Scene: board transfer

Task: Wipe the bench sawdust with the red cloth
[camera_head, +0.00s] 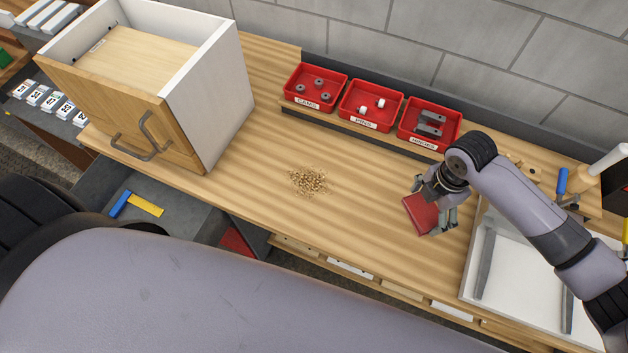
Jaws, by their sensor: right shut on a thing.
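A small heap of sawdust (309,182) lies on the middle of the wooden bench (345,215). The red cloth (420,214) is held in my right gripper (437,208), to the right of the sawdust and clear of it. My right gripper is shut on the cloth and partly hides it. Whether the cloth touches the bench cannot be told. My left gripper is not in view.
Red bins labelled CAMS (316,87), PINS (371,105) and HINGES (429,124) stand along the back. An open wooden drawer box (207,100) stands at the left. A white tray (510,305) lies at the right. The bench around the sawdust is clear.

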